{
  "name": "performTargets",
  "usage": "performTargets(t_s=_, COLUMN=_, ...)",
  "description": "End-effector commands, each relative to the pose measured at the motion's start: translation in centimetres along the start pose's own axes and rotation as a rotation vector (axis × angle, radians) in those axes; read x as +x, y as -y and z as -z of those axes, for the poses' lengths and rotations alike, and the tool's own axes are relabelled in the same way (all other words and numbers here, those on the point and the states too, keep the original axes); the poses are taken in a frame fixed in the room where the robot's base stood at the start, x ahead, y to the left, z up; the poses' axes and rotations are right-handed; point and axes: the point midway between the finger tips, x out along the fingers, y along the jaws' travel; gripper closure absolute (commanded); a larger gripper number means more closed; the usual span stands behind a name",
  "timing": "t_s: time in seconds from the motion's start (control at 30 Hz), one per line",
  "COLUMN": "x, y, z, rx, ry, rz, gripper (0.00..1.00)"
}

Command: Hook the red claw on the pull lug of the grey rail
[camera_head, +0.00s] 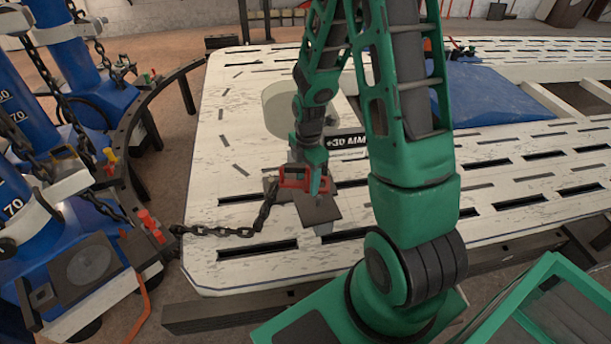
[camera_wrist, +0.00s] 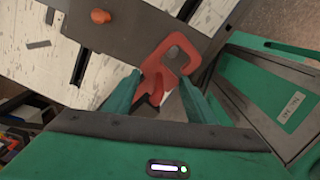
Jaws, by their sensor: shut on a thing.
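The red claw (camera_head: 291,183) is at the end of a dark chain (camera_head: 225,232), above the pale bench. In the wrist view the claw (camera_wrist: 155,62) is a red hooked piece with an opening, held between my green fingers. My gripper (camera_wrist: 160,82) is shut on it; in the head view the gripper (camera_head: 314,186) is partly hidden by my arm. A dark grey plate (camera_head: 318,211) lies just below and beside the claw; it also shows in the wrist view (camera_wrist: 125,30). I cannot clearly make out the grey rail's pull lug, nor whether the claw touches it.
The slotted pale bench (camera_head: 235,130) has free room at left. Blue posts (camera_head: 65,75) with chains stand on the left. A blue panel (camera_head: 480,92) lies at back right. A black "+30 MM" label (camera_head: 346,141) is behind the gripper. An orange-red knob (camera_wrist: 100,16) sits on the plate.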

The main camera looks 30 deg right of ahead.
Motion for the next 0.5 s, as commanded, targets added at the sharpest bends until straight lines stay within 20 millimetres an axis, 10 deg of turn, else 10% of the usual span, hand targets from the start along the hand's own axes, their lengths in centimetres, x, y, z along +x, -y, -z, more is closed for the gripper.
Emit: performTargets(t_s=0.5, x=3.3, y=0.0, z=0.0, rx=0.002, ry=0.000, rz=0.001, gripper=1.00)
